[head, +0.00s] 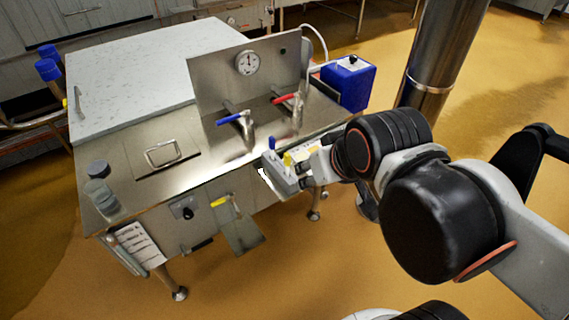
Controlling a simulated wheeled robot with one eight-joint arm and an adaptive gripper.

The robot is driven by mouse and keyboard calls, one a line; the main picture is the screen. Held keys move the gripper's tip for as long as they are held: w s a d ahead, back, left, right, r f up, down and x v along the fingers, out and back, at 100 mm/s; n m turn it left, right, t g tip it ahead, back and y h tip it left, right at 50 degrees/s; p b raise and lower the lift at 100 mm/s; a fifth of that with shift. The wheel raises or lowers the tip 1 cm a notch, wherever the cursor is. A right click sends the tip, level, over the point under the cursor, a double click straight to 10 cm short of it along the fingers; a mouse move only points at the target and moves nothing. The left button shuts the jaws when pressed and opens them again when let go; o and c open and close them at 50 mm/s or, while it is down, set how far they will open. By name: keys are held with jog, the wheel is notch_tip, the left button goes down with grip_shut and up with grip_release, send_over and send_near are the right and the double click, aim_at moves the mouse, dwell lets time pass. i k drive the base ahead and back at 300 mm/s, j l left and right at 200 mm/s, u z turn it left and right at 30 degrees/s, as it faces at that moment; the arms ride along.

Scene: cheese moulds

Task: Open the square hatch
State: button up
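The square hatch (145,165) is a steel panel let into the left part of the steel worktop. It lies flat and looks closed, with a metal loop handle (163,153) on top. My gripper (285,178) is at the end of my arm, right of the hatch and well apart from it, near the worktop's front right edge. It is small in the picture and overlaps a grey block with a blue and a yellow knob (287,160), so its fingers are unclear. I cannot tell whether it touches that block.
Blue-handled (229,119) and red-handled (285,98) taps stand before an upright panel with a gauge (247,63). A white slab (140,75) lies behind the hatch. A yellow-handled flap (238,230) hangs in front. A steel post (440,55) stands right.

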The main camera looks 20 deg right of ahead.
aim_at(157, 141)
jog(key=i+u, duration=0.3)
jog(key=i, duration=0.2)
jog(key=i+l+u, duration=0.1)
jog(key=i+u, duration=0.15)
jog(key=i, duration=0.25)
